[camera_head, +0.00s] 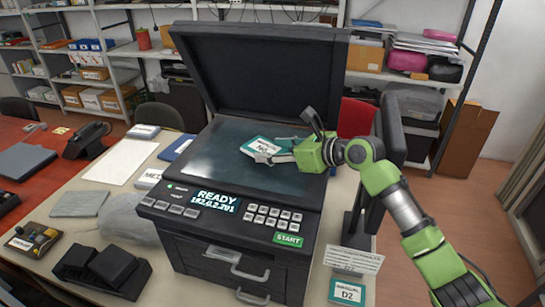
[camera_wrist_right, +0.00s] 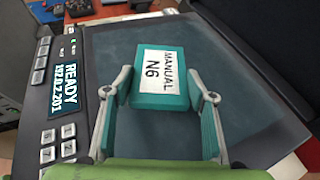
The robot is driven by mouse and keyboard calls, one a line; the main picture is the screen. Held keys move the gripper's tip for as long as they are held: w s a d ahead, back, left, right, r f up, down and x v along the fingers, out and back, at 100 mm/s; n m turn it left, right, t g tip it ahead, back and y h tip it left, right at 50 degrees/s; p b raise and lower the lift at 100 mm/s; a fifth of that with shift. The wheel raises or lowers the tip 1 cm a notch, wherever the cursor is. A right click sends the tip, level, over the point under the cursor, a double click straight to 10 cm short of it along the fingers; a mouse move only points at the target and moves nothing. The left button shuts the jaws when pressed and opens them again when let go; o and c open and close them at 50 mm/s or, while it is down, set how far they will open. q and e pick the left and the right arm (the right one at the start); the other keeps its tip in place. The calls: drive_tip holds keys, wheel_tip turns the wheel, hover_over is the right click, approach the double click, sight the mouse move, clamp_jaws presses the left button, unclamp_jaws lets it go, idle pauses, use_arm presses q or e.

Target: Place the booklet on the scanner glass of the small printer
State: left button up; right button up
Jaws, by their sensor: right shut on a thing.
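The booklet, teal with a white label reading MANUAL N6, shows over the scanner glass in the head view (camera_head: 257,144) and in the right wrist view (camera_wrist_right: 160,78). My right gripper (camera_head: 268,149) is shut on it, with one finger at each side edge, as the wrist view (camera_wrist_right: 166,90) shows. The small printer (camera_head: 235,225) is black, with its lid (camera_head: 255,70) raised and its display reading READY. The booklet lies flat, within the outline of the dark scanner glass (camera_head: 205,155). I cannot tell whether it touches the glass. My left gripper is out of view.
A second booklet labelled D2 (camera_head: 347,291) lies at the table's front right beside a small sign (camera_head: 354,260). Papers (camera_head: 120,160), a black telephone (camera_head: 87,140) and a tray (camera_head: 31,240) are to the left. Shelves stand behind. The glass around the held booklet is clear.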

sight(273, 167)
drive_tip(key=shift+w+f, duration=0.35)
wheel_tip(273, 167, down, 2)
drive_tip(key=shift+w+f+p, duration=0.1)
drive_tip(key=shift+f+p, duration=0.05)
drive_tip(key=shift+p, duration=0.55)
drive_tip(key=shift+f, duration=0.55)
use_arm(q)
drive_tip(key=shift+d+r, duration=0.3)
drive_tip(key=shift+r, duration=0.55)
use_arm(e)
drive_tip(key=o, duration=1.2)
drive_tip(key=shift+a+f, duration=0.1)
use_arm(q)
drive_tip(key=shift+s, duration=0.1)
use_arm(e)
drive_tip(key=shift+o, duration=0.2)
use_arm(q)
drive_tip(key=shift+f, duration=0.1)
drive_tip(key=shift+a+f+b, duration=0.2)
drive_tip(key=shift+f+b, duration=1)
use_arm(e)
drive_tip(key=v, duration=1.2)
